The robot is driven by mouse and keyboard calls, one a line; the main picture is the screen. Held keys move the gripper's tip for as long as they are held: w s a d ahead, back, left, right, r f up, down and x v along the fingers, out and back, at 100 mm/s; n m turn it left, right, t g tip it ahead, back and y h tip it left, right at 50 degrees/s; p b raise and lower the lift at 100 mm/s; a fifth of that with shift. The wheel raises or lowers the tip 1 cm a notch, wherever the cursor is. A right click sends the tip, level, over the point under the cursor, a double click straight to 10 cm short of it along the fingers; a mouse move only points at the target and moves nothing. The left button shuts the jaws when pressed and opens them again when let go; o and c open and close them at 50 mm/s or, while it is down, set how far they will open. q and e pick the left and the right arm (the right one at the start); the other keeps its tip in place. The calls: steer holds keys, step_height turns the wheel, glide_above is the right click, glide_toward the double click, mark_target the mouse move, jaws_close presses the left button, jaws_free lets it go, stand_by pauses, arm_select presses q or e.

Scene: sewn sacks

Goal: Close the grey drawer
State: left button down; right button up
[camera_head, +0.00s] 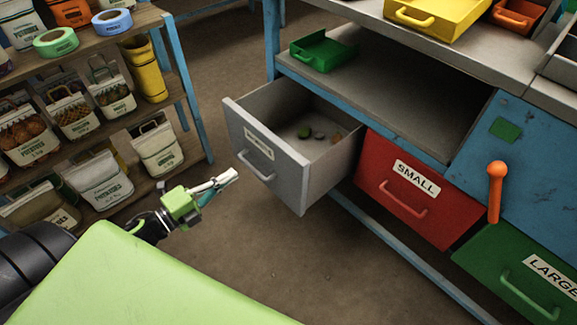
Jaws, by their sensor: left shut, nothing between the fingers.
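The grey drawer (276,176) is pulled out of the blue-framed workbench, with a label and a bar handle (256,166) on its front. A few small green and orange-brown bits (305,132) lie inside it. My left gripper (229,178) is shut and empty. In the picture it is just left of the drawer front, near the handle, with a small gap between them. My right gripper is not in view.
A red drawer (420,196) marked SMALL and a green drawer (520,275) marked LARGE sit to the right. An orange-knobbed lever (496,190) stands by the blue panel. A shelf (186,128) with sacks and tape is at left. Floor between is clear.

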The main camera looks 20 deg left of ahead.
arm_select(q)
steer(key=b, duration=0.2)
glide_toward(277, 146)
steer(key=x, duration=0.7)
steer(key=shift+r, duration=0.1)
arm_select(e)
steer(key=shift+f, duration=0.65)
arm_select(q)
steer(key=shift+w, duration=0.1)
